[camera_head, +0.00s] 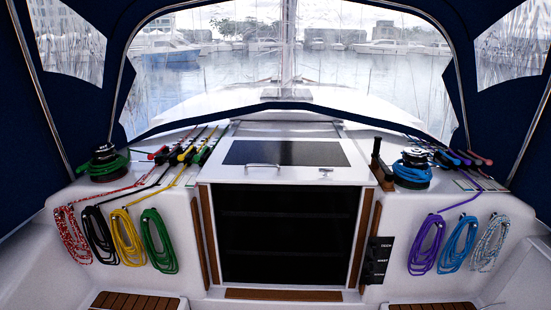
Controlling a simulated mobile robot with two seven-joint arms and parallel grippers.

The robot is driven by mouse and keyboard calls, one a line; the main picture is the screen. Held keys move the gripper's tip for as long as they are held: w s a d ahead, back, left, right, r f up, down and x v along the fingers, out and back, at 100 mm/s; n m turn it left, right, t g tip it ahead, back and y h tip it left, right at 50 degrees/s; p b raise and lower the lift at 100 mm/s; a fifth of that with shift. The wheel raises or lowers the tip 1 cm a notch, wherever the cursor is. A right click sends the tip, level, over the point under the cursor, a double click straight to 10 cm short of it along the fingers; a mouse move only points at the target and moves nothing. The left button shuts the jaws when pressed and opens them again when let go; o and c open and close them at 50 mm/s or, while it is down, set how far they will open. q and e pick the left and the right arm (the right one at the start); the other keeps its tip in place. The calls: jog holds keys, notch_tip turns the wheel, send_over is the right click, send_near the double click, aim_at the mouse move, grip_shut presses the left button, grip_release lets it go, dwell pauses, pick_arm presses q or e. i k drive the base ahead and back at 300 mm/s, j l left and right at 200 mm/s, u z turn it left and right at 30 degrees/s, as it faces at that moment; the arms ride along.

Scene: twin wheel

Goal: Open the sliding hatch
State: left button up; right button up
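The sliding hatch (345,175) is a white lid with a dark window panel (285,153), on the cabin top at the centre of the head view. A pale bar handle (262,166) stands near its front edge, left of centre. A small metal fitting (326,170) sits to the right of the handle. The lid's front edge lies directly above the dark companionway (285,240), and no gap shows in the cabin top behind it. Neither of my grippers is in view, and nothing touches the hatch or handle.
Winches stand on the left (104,161) and right (411,168), with rope clutches (185,150) beside the left one. A black winch handle (381,165) rises near the hatch's right edge. Coiled ropes (128,238) hang both sides. A blue canopy (60,115) surrounds the cockpit.

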aim_at(284, 161)
jog(key=i+u, duration=0.1)
jog(key=u, duration=0.25)
jog(key=i+l+u, duration=0.1)
jog(key=u, duration=0.3)
jog(key=l+u, duration=0.1)
jog(key=u, duration=0.25)
jog(key=i+l+u, duration=0.35)
jog(key=l, duration=0.3)
jog(key=i+l+u, duration=0.15)
jog(key=l, duration=0.2)
